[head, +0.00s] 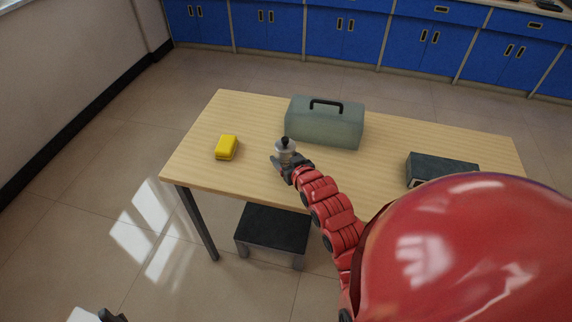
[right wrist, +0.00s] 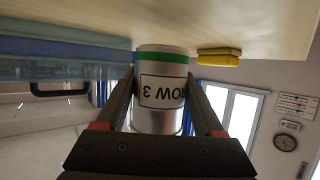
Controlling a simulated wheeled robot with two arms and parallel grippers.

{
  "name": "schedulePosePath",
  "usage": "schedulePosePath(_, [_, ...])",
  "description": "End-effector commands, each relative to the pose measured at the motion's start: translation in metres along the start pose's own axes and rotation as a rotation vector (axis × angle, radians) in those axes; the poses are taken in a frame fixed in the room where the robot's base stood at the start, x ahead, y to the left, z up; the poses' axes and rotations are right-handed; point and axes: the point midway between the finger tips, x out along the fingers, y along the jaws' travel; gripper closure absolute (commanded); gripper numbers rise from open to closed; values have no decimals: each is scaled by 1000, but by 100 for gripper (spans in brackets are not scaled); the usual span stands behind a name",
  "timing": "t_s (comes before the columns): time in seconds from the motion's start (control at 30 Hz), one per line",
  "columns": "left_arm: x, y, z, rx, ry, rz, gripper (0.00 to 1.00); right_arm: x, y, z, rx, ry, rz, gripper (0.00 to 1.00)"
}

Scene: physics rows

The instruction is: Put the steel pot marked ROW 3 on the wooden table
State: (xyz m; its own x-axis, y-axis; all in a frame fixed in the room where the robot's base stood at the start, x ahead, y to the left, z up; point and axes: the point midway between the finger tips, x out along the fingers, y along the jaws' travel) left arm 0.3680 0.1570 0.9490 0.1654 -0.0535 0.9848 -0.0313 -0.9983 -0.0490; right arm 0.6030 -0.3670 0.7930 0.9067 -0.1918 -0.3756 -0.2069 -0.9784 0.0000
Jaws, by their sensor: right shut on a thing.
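The steel pot (head: 286,152) is a small silver cylinder with a black knob on top. It stands upright in my right gripper (head: 284,166), over the front middle of the wooden table (head: 205,175). A dark tip at the bottom left, apparently my left gripper (head: 110,316), is mostly cut off.
A grey-green toolbox (head: 325,128) with a black handle stands behind the pot. A yellow box (head: 227,147) lies to its left, and a dark box (head: 440,168) to the right. A dark low stool (head: 272,230) is below the table's front edge. Tabletop between them is clear.

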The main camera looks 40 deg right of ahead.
Motion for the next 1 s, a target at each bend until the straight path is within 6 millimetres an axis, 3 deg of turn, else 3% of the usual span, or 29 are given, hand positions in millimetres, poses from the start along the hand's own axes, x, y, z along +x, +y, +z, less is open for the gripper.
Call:
schedulePosePath(0.17, [4, 0, -1, 0, 0, 0, 50, 9, 0, 29, 2, -11, 0, 100])
schedulePosePath(0.5, [2, 0, 0, 0, 0, 0, 50, 11, 1, 31, 1, -5, 1, 100])
schedulePosePath(0.53, [2, 0, 0, 0, 0, 0, 50, 11, 1, 32, 1, -5, 1, 28])
schedulePosePath(0.7, [2, 0, 0, 0, 0, 0, 50, 11, 1, 31, 1, -5, 1, 0])
schedulePosePath(1.0, [4, 0, -1, 0, 0, 0, 50, 9, 1, 27, 1, -6, 2, 0])
